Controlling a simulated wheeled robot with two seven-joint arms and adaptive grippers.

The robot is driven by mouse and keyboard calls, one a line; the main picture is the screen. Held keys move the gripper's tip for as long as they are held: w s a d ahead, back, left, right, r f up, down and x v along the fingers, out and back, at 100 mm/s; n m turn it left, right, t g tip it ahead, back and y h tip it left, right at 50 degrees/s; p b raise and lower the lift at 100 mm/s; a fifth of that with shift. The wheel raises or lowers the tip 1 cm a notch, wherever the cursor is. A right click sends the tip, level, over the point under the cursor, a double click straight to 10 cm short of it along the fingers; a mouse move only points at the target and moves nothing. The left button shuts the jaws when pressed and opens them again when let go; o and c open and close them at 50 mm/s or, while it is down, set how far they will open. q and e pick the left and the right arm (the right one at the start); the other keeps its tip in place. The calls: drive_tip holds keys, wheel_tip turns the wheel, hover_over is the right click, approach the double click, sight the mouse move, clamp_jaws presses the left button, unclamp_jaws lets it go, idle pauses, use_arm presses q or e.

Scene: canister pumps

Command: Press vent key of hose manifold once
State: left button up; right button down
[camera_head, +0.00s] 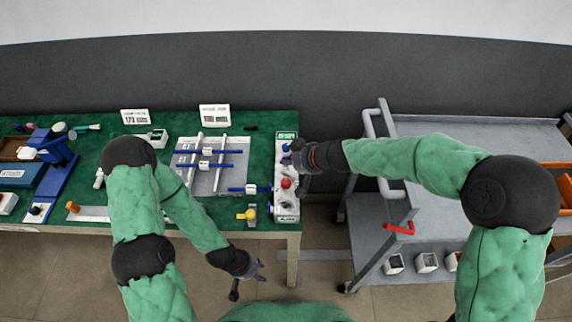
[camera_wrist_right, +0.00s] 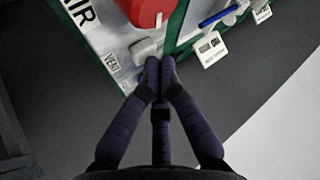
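In the right wrist view the red part (camera_wrist_right: 146,10) is at the top. A VENT label (camera_wrist_right: 112,62) is beside a small light grey key (camera_wrist_right: 143,48). My right gripper (camera_wrist_right: 155,64) has its fingertips together, empty, right at the key's lower edge; I cannot tell whether they touch it. In the head view my right gripper (camera_head: 297,157) covers the manifold's upper part. My left gripper (camera_head: 250,281) is spread open and empty, below the table's front edge.
Left of the manifold is a grey board with blue rods (camera_head: 217,177) and a small yellow-knobbed valve (camera_head: 248,214). Two white sign cards (camera_head: 214,115) stand behind. A grey cart (camera_head: 440,225) with a red handle end is to the right, across a narrow floor gap.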

sight(288, 167)
drive_tip(key=shift+f, duration=0.15)
idle(0.6)
drive_tip(key=shift+r+p, duration=0.5)
drive_tip(key=shift+r, duration=0.4)
drive_tip(key=shift+r+p, duration=2)
drive_tip(key=shift+r, duration=0.45)
